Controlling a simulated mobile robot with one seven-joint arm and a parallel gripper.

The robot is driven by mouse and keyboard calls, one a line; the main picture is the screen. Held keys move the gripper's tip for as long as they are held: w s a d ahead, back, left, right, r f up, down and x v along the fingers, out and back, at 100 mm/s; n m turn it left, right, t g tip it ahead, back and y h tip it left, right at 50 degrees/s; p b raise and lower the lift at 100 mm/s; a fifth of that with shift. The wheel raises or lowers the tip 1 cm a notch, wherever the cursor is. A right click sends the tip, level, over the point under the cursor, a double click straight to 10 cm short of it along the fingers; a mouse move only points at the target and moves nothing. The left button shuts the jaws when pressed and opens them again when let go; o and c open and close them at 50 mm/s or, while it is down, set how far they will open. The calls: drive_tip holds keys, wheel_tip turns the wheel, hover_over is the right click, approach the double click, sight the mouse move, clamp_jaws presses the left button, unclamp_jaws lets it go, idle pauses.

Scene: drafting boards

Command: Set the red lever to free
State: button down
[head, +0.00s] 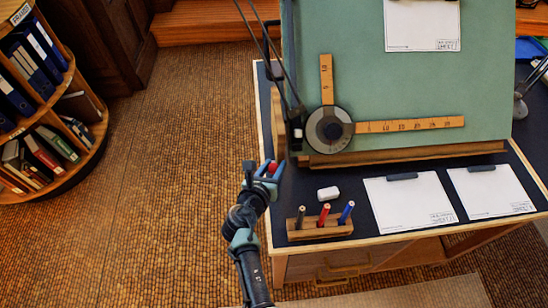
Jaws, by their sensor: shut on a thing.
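My gripper (269,173) is at the left front corner of the dark desk top. It is shut on a small red piece, which I take to be the knob of the red lever (272,167). Only a bit of red shows between the fingers. The rest of the lever is hidden by my gripper, so I cannot tell its setting, and no "free" marking is readable. Just above and right stands the tilted green drafting board (390,90), with a round drafting head (329,130) and two wooden rulers on it.
A white eraser (328,193) and a wooden pen holder (320,228) with three pens stand right of my gripper. Two clipped sheets (410,205) (492,190) lie further right. A round shelf (50,180) of binders stands far left. The floor between is clear.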

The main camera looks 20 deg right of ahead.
drive_tip(key=shift+d+r+g+y+p, duration=0.15)
drive_tip(key=shift+g+p, duration=0.25)
drive_tip(key=shift+p, duration=0.45)
drive_tip(key=shift+a+g+y+p, duration=0.15)
drive_tip(key=shift+g+p, duration=0.25)
drive_tip(key=shift+p, duration=0.45)
drive_tip(key=shift+d+n, duration=0.1)
drive_tip(key=shift+n, duration=0.2)
drive_tip(key=shift+f+p, duration=0.3)
drive_tip(key=shift+p, duration=0.05)
drive_tip(key=c, duration=0.5)
unclamp_jaws()
drive_tip(key=shift+r, duration=0.1)
drive_tip(key=shift+w+r, duration=0.1)
drive_tip(key=shift+a+r+p, duration=0.25)
drive_tip(key=shift+r+p, duration=0.05)
drive_tip(key=shift+r, duration=0.05)
drive_tip(key=p+v, duration=0.3)
drive_tip(key=v, duration=0.9)
drive_tip(key=shift+s, duration=0.25)
drive_tip(key=shift+d+r, duration=0.1)
drive_tip(key=shift+c, duration=0.2)
